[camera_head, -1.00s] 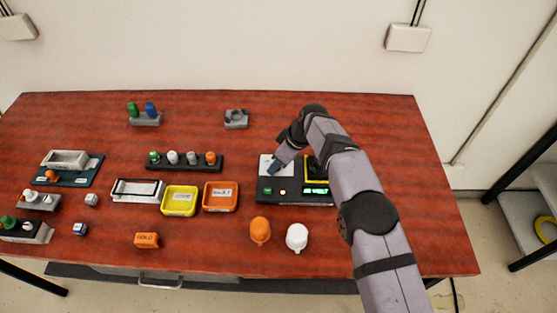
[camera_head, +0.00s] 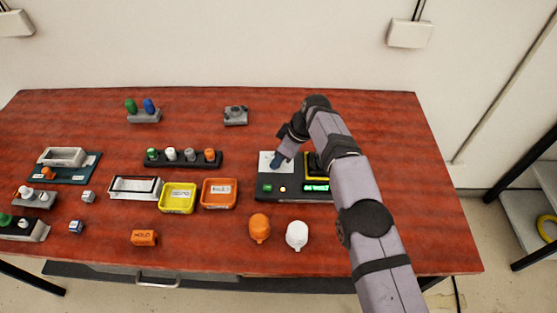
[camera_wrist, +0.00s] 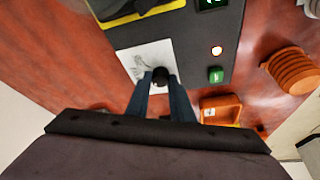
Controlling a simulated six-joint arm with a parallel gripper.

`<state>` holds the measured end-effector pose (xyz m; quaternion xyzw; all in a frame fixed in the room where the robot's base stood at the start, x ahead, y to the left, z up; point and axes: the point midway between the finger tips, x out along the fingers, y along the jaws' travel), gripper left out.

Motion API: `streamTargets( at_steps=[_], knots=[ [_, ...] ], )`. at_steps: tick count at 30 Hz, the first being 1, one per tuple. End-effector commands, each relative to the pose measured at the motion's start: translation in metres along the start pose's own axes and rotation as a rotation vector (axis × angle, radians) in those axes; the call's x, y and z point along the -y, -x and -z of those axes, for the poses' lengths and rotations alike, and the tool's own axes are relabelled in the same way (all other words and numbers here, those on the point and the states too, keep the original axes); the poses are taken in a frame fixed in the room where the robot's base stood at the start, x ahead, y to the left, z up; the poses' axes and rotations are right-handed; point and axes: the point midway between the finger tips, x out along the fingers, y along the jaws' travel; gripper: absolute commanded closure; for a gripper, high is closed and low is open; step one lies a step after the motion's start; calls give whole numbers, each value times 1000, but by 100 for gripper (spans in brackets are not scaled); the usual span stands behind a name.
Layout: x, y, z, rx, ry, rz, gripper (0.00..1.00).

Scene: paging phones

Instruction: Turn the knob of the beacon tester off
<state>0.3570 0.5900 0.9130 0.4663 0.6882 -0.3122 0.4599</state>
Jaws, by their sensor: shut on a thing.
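The beacon tester (camera_head: 292,195) is a dark panel at the right middle of the table. It has a white plate, a yellow-framed bay, a green button, a small lit lamp and a green display. In the wrist view, the black knob (camera_wrist: 160,77) stands on the white plate (camera_wrist: 148,58), and the lit lamp (camera_wrist: 216,50) and green button (camera_wrist: 215,75) are beside it. My gripper (camera_wrist: 160,84) is shut on the knob, one blue-grey fingertip on each side. In the head view my gripper (camera_head: 276,161) is over the white plate, and the knob is hidden.
An orange beacon (camera_head: 259,228) and a white beacon (camera_head: 297,235) stand in front of the tester. An orange tray (camera_head: 219,205) and a yellow tray (camera_head: 178,211) are left of it. A grey holder (camera_head: 236,122) is behind. The table's right end looks clear.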

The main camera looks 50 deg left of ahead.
Motion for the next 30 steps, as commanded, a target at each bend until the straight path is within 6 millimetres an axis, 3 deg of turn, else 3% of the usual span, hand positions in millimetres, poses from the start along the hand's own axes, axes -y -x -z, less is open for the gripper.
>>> streamTargets(
  at_steps=[11,12,14,15,30],
  knots=[
    [0,1,1,-3,16,5,100],
    [0,1,1,-3,16,5,77],
    [0,1,1,-3,16,5,63],
    [0,1,1,-3,16,5,61],
    [-1,8,0,-2,15,4,61]
  ],
)
